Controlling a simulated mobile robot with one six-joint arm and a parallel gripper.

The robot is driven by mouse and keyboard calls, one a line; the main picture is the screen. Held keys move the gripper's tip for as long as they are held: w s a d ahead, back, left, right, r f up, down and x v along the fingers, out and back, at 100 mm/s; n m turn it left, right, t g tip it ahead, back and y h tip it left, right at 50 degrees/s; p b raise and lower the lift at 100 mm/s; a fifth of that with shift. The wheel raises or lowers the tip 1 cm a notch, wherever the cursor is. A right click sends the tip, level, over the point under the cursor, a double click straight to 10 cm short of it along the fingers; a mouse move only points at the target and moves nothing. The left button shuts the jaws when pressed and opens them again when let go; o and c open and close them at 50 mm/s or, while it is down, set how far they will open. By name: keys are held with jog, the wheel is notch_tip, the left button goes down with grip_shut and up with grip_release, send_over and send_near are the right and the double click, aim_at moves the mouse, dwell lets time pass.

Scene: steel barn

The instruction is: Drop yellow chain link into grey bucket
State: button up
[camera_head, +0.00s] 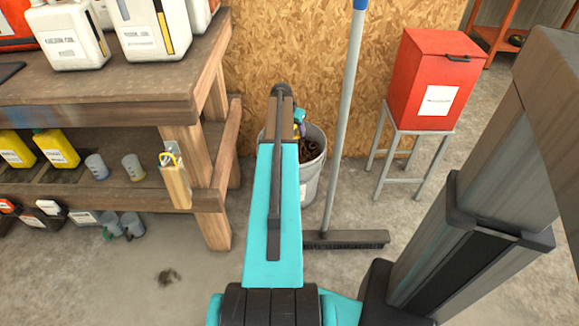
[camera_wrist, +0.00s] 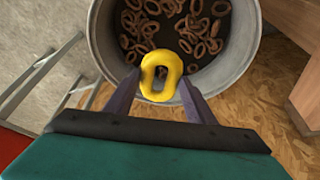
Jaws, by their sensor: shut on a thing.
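In the wrist view my gripper (camera_wrist: 160,95) is shut on the yellow chain link (camera_wrist: 148,84). The link is an oval ring held between the two dark fingers, and it shows over the mouth of the grey bucket (camera_wrist: 105,45). Several rusty brown links lie in the bucket. In the head view the grey bucket (camera_head: 314,180) stands on the floor against the chipboard wall, partly hidden behind my arm.
A broom (camera_head: 345,130) stands upright just right of the bucket. A red bin (camera_head: 433,82) sits on a grey metal stand (camera_head: 398,150) farther right. A wooden workbench (camera_head: 150,105) with canisters on top is on the left. Concrete floor in front is mostly clear.

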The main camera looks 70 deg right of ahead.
jog(key=shift+f+b, duration=1.4)
jog(key=shift+f, duration=0.75)
jog(key=o, duration=1.2)
jog(key=shift+o, duration=0.3)
jog(key=shift+f, duration=0.1)
jog(key=p+v, duration=0.3)
jog(key=v, duration=1.1)
jog(key=shift+p, duration=0.3)
